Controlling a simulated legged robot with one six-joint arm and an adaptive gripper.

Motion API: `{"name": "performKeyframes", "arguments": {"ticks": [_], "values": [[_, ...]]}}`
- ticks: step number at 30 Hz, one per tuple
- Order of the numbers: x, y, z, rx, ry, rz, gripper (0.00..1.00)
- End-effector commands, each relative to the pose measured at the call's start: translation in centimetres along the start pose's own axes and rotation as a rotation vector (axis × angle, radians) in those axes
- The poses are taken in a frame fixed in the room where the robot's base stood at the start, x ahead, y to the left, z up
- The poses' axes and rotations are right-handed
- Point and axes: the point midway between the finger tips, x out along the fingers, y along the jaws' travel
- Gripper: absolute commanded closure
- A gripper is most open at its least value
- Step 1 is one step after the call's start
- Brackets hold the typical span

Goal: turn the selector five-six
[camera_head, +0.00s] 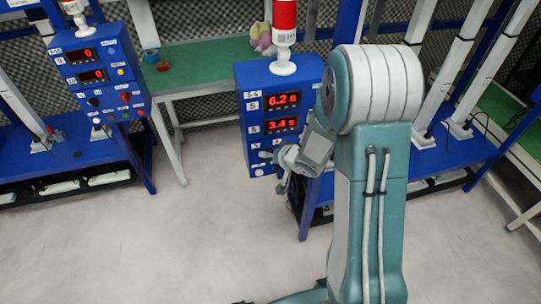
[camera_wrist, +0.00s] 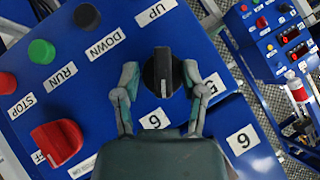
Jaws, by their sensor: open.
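The black selector knob (camera_wrist: 162,73) sits on the blue panel face in the wrist view, with a pale mark line along it. My gripper (camera_wrist: 160,68) is open, with one finger on each side of the knob; I cannot tell whether either finger touches it. Labels reading 6 (camera_wrist: 155,120) lie near and below the knob, and another label (camera_wrist: 212,86) is partly hidden by the right finger. In the head view the blue control box (camera_head: 243,125) labelled 5-6 shows two red displays, and my gripper (camera_head: 277,166) is at its lower front, hiding the knob.
Another blue control box (camera_head: 101,75) stands at the left. The floor (camera_head: 170,240) in front is clear.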

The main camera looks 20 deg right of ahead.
Motion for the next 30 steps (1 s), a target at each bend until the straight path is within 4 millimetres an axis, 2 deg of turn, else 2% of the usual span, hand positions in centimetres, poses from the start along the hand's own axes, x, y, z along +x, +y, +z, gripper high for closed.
{"name": "performKeyframes", "arguments": {"ticks": [1,2,3,5,17,30], "values": [[-0.01,-0.01,0.01,0.0,0.0,0.0,0.46],[-0.01,-0.01,0.01,0.0,0.0,0.0,0.59],[-0.01,-0.01,0.01,0.0,0.0,0.0,0.77],[-0.01,-0.01,0.0,0.0,0.0,0.0,1.0],[0.03,-0.07,0.01,-0.014,-0.001,0.013,1.0],[0.05,-0.24,0.03,-0.154,-0.001,0.155,1.0]]}}
